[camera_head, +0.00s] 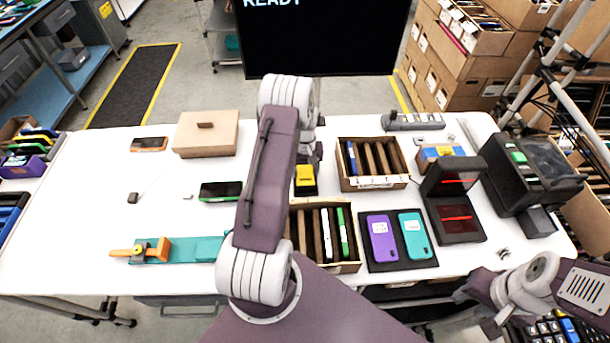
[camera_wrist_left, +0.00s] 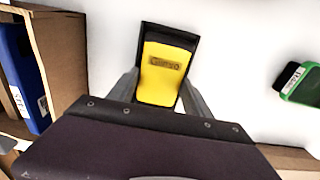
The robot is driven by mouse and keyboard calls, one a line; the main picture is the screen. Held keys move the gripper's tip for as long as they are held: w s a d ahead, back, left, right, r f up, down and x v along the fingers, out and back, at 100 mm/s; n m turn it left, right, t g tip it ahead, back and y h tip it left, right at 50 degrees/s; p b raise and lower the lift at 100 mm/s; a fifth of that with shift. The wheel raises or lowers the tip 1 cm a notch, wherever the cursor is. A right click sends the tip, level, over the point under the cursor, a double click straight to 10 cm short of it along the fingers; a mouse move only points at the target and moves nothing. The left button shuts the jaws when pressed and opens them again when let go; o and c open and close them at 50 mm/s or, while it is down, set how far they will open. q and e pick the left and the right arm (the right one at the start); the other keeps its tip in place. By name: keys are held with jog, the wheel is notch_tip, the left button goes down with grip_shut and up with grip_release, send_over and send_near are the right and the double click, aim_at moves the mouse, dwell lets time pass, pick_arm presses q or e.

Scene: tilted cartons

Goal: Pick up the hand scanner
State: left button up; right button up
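The yellow and black device, which I take to be the hand scanner (camera_head: 305,178), is on the white table in the middle, just behind a carton. In the left wrist view the scanner (camera_wrist_left: 163,72) shows its yellow face and dark end. My left gripper (camera_head: 312,152) is over it, partly hidden behind my arm. In the wrist view its grey fingers (camera_wrist_left: 160,88) stand apart, one on each side of the yellow part; contact is not clear. My right arm is folded at the lower right of the head view, and its fingers cannot be made out.
A carton of upright items (camera_head: 333,262) stands in front of the scanner, another carton (camera_head: 375,183) to its right. A green-edged black device (camera_head: 221,191) lies to its left. A dark tray (camera_head: 399,264) holds two phones. The table's left part has free room.

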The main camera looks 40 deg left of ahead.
aim_at(307, 173)
pick_arm(q)
jog(key=shift+c, duration=1.1)
jog(key=shift+r, duration=0.1)
jog(key=shift+w+r, duration=0.1)
jog(key=shift+r, duration=0.1)
jog(key=r, duration=0.1)
jog(key=r+b, duration=0.1)
jog(key=r, duration=0.1)
jog(key=shift+d+r, duration=0.3)
jog(key=shift+r, duration=0.1)
jog(key=w+d+r+b, duration=0.1)
jog(key=d+r+b, duration=0.1)
jog(key=d+r, duration=0.4)
jog(key=d, duration=0.5)
jog(key=shift+w+r, duration=0.35)
